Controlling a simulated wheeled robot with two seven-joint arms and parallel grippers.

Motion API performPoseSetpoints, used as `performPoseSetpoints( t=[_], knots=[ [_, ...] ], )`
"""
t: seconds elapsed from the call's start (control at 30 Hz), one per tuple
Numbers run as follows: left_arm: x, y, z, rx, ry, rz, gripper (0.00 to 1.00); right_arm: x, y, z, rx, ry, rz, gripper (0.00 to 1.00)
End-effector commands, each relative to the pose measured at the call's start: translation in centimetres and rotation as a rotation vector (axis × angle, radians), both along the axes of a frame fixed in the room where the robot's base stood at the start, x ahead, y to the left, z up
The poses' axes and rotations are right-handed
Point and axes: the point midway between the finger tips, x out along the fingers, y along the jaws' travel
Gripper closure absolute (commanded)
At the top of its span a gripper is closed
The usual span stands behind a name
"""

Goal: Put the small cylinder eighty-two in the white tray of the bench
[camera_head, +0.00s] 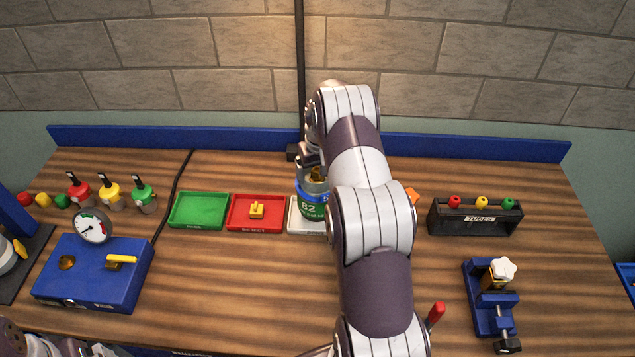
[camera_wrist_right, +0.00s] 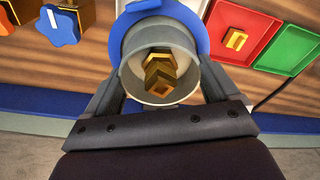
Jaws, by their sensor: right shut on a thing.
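The small cylinder (camera_head: 313,207) has a blue and green label reading 82 and a clear cup-like top with brass-coloured pieces inside. In the head view it appears upright over the white tray (camera_head: 294,225), overlapping it. I cannot tell whether its base touches the tray. My right gripper (camera_head: 311,165) is shut on the cylinder near its top. The right wrist view shows the cylinder's open end (camera_wrist_right: 160,75) between the two fingers. My right arm hides the right part of the white tray. Only grey and purple parts of my left arm show at the bottom left; its jaws are unclear.
Left of the white tray are a red tray (camera_head: 240,222) with a yellow piece and a green tray (camera_head: 190,216). A blue gauge box (camera_head: 85,280) stands at left. A dark tubes rack (camera_head: 475,217) and a blue clamp (camera_head: 485,310) stand at right.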

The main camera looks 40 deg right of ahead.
Motion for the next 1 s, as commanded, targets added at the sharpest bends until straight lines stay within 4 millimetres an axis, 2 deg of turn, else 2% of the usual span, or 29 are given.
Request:
performPoseSetpoints(
  t=[0.1, 0.27, 0.63, 0.67, 0.7, 1.0],
  knots=[
    [0.0, 0.0, 1.2, 0.000, 0.000, 0.000, 0.00, 0.0, 0.0, -1.4, 0.000, 0.000, 0.000, 0.97],
    [0.0, 0.0, 1.9, 0.000, 0.000, 0.000, 0.00, 0.1, 0.0, -3.6, -0.001, -0.003, 0.000, 0.97],
    [0.0, 0.0, 1.2, 0.000, 0.000, 0.000, 0.00, 0.1, 0.0, -4.4, -0.002, -0.004, 0.000, 0.97],
    [0.0, 0.0, 1.4, 0.000, 0.001, 0.000, 0.00, 0.0, 0.0, -4.4, 0.000, -0.001, 0.000, 0.02],
    [0.0, 0.0, 1.4, 0.000, 0.000, 0.000, 0.00, 0.0, 0.0, -4.3, 0.000, -0.001, 0.000, 0.00],
    [0.0, 0.0, 1.6, 0.000, 0.000, 0.000, 0.00, 0.0, 0.0, -3.8, -0.002, -0.003, 0.000, 0.00]
  ],
)
